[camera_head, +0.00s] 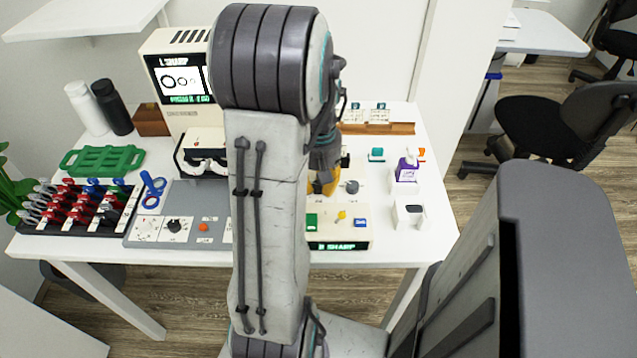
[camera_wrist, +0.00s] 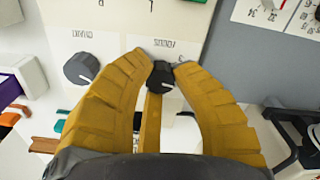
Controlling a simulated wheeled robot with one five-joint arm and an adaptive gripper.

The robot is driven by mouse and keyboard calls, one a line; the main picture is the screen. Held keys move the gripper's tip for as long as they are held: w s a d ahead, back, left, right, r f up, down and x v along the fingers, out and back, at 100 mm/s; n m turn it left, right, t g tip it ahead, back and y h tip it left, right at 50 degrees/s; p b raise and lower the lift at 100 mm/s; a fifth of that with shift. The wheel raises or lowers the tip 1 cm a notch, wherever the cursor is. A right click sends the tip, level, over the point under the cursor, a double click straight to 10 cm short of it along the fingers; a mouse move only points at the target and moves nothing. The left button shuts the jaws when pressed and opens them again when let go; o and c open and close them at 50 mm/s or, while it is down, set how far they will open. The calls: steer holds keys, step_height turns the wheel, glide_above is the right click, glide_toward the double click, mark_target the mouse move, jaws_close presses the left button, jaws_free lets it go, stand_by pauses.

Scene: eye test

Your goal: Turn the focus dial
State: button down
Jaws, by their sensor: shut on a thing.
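My gripper has yellow fingers (camera_wrist: 163,68) that are shut on a small black dial (camera_wrist: 162,77) with a white pointer line, on a white panel. A label is printed beside this dial, but I cannot read it surely. A second, similar dark dial (camera_wrist: 80,68) stands apart from the fingers on the same panel, at left in the wrist view. In the head view, my gripper (camera_head: 325,186) is partly hidden behind my arm, and the second dial (camera_head: 352,187) shows just right of it. The gripped dial is hidden there.
A monitor (camera_head: 150,45) showing rings and "SHARP" stands at the back left. A small box (camera_head: 360,238) with a "SHARP" display is in front of the gripper. A rack of red and blue items (camera_head: 75,228) is at left.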

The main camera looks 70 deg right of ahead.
steer(key=shift+n, duration=0.7)
steer(key=c, duration=1)
jaws_free()
step_height(320, 180, up, 12)
steer(key=shift+f, duration=0.1)
stand_by(0.6)
